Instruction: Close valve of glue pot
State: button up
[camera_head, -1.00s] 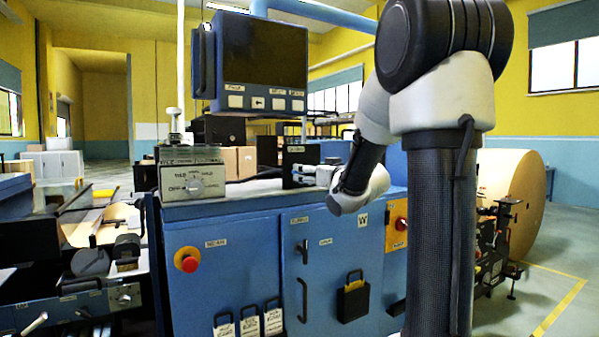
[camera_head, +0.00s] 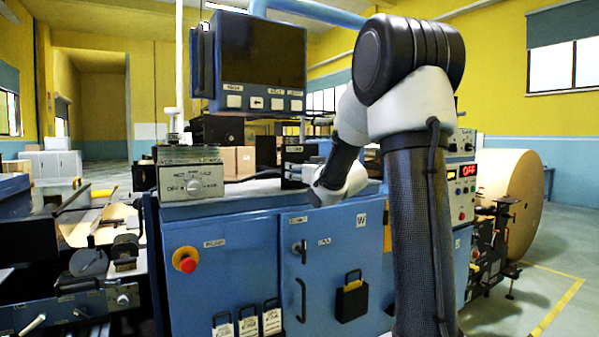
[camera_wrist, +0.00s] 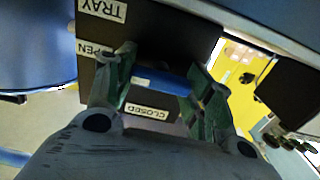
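In the wrist view, a blue bar, which looks like the valve lever (camera_wrist: 165,82), crosses a black panel (camera_wrist: 150,38). The panel carries white labels: "TRAY", one partly hidden that seems to read "OPEN", and "CLOSED" (camera_wrist: 148,112) below the bar. My gripper (camera_wrist: 160,70) is open, its greenish fingers spread at either end of the bar. I cannot tell whether they touch it. In the head view, my gripper (camera_head: 301,171) is at the small black box (camera_head: 288,158) on the blue cabinet's top and hides much of it. The lever cannot be made out there.
A screen (camera_head: 262,55) hangs above. The blue cabinet (camera_head: 225,255) has a red button (camera_head: 187,260) and handles. A large kraft roll (camera_head: 518,190) stands at right. A yellow area shows beside the panel (camera_wrist: 242,75).

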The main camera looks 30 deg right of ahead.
jog(key=shift+n, duration=0.3)
jog(key=n, duration=0.3)
jog(key=shift+a+n, duration=0.1)
jog(key=shift+n, duration=0.3)
jog(key=n, duration=0.4)
jog(key=shift+n, duration=0.3)
jog(key=n, duration=0.4)
jog(key=shift+a+f, duration=0.1)
jog(key=shift+f+n, duration=0.1)
jog(key=shift+n, duration=2.3)
jog(key=o, duration=1)
jog(key=shift+o, duration=0.2)
